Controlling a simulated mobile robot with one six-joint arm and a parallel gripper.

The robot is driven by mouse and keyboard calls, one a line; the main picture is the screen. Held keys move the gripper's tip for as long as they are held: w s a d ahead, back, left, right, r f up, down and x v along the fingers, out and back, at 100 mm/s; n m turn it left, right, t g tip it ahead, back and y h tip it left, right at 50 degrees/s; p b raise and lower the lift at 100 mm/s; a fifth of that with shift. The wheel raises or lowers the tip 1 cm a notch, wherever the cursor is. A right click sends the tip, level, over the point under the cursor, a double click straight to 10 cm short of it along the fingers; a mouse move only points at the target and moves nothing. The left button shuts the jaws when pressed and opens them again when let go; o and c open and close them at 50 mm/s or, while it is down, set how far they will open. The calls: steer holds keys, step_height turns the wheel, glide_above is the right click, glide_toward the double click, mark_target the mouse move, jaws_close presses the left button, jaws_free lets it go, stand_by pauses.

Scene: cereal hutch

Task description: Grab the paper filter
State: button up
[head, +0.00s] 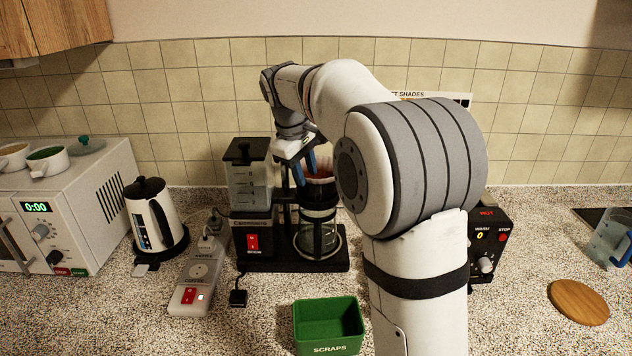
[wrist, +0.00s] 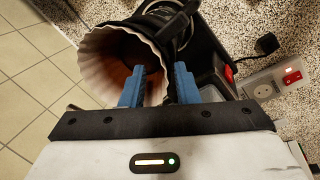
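The paper filter (wrist: 93,50) is a pale, fluted cup with a brown inside. It sits in the dark basket (wrist: 150,33) of the coffee maker. In the head view the filter (head: 320,167) shows above the glass carafe, partly hidden by my gripper (head: 306,172). In the wrist view my gripper (wrist: 160,80) has its two blue fingers apart. The left finger overlaps the filter's mouth and the right finger lies outside its rim, with the near rim between them. I cannot tell whether either finger touches the paper.
The coffee maker (head: 290,262) has a water tank at left and a carafe (head: 318,235) below the basket. A green scraps bin (head: 342,327) stands in front. A kettle (head: 152,210) and a power strip (head: 193,277) are at left. My arm covers the space to the right.

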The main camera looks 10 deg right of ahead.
jaws_close()
stand_by(0.7)
